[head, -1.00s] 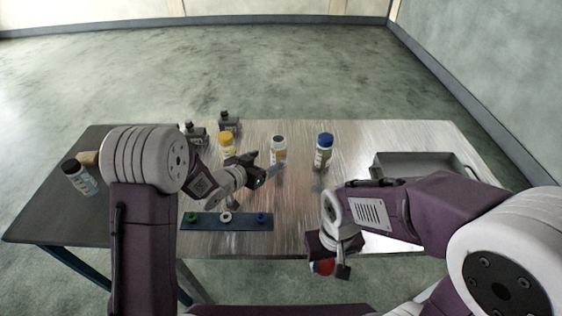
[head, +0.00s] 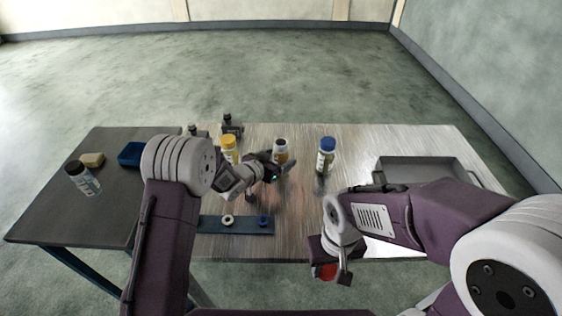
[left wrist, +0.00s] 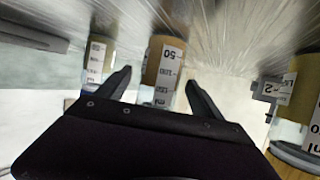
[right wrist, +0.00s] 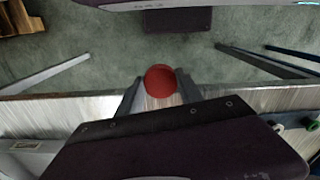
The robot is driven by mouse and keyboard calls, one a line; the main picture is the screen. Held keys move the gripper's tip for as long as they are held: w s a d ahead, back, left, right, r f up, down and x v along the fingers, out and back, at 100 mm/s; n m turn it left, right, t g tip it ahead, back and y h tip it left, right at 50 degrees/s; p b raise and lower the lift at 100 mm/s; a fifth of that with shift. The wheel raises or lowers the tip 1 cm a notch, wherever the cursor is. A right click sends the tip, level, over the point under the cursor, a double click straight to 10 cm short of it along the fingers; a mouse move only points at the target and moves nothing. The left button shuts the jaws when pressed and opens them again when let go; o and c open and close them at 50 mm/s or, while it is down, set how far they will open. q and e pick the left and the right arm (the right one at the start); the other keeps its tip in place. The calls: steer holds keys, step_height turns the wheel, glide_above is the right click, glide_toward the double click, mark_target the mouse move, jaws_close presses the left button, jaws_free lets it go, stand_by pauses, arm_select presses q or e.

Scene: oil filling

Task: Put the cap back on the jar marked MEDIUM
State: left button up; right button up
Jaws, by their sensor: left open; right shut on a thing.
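An uncapped jar (head: 280,152) with a white label and amber contents stands upright mid-table; in the left wrist view its graduated label (left wrist: 165,68) shows between my fingers. My left gripper (head: 277,168) is open at this jar, its fingers on either side; I cannot tell whether they touch it. My right gripper (right wrist: 161,86) is shut on a round red cap (right wrist: 160,80), which also shows in the head view (head: 327,271), at the table's front edge. A yellow-capped jar (head: 229,147) and a blue-capped jar (head: 327,152) flank the open one. The word MEDIUM is not readable.
A grey tray (head: 430,163) stands right. A black-capped bottle (head: 83,177), tan block (head: 92,159) and blue box (head: 130,153) are left.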

mark_target(286, 156)
arm_select(q)
steer(key=x, duration=0.5)
steer(key=shift+f, duration=0.25)
arm_select(e)
steer(key=shift+f, duration=0.2)
arm_select(q)
steer(key=shift+r, duration=0.1)
steer(key=c, duration=1.6)
steer(key=shift+r, duration=0.15)
steer(key=shift+c, duration=0.2)
arm_select(e)
steer(key=shift+r, duration=0.1)
